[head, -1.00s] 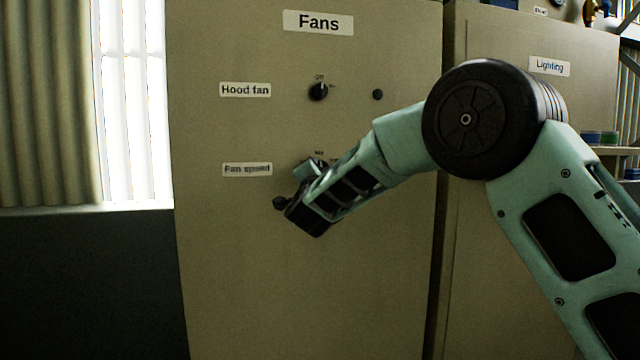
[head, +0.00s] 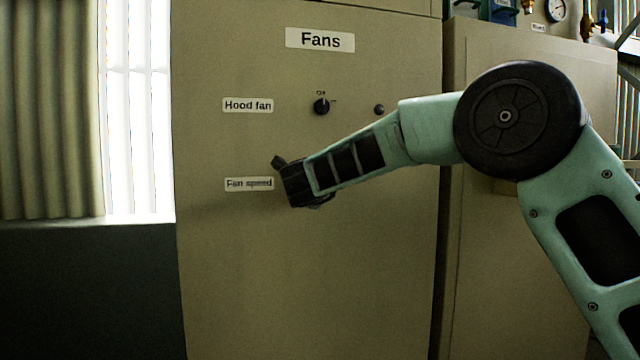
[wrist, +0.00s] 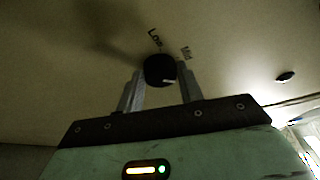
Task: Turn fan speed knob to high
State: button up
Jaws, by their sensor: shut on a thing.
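The fan speed knob (wrist: 158,68) is round and black, and shows in the wrist view. My gripper (wrist: 160,80) has one grey finger on each side of it and is shut on it. A pale mark shows on the knob's lower right part. The labels "Low" (wrist: 154,38) and one that looks like "Mid" (wrist: 186,52) stand above and to the right of the knob. No "High" label can be made out. In the head view my gripper (head: 293,183) covers the knob, just right of the "Fan speed" label (head: 249,184).
The hood fan knob (head: 321,106) sits above on the same beige cabinet front (head: 300,290), with a small dark button (head: 379,109) to its right. The "Fans" label (head: 320,40) is at the top. A bright window (head: 135,110) is at left.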

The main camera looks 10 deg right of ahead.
jog(key=shift+d+r+m+g+y, duration=0.15)
jog(key=shift+m+g+y, duration=0.25)
jog(key=shift+m, duration=0.7)
jog(key=o, duration=1)
jog(key=v, duration=1.7)
jog(key=shift+s, duration=0.2)
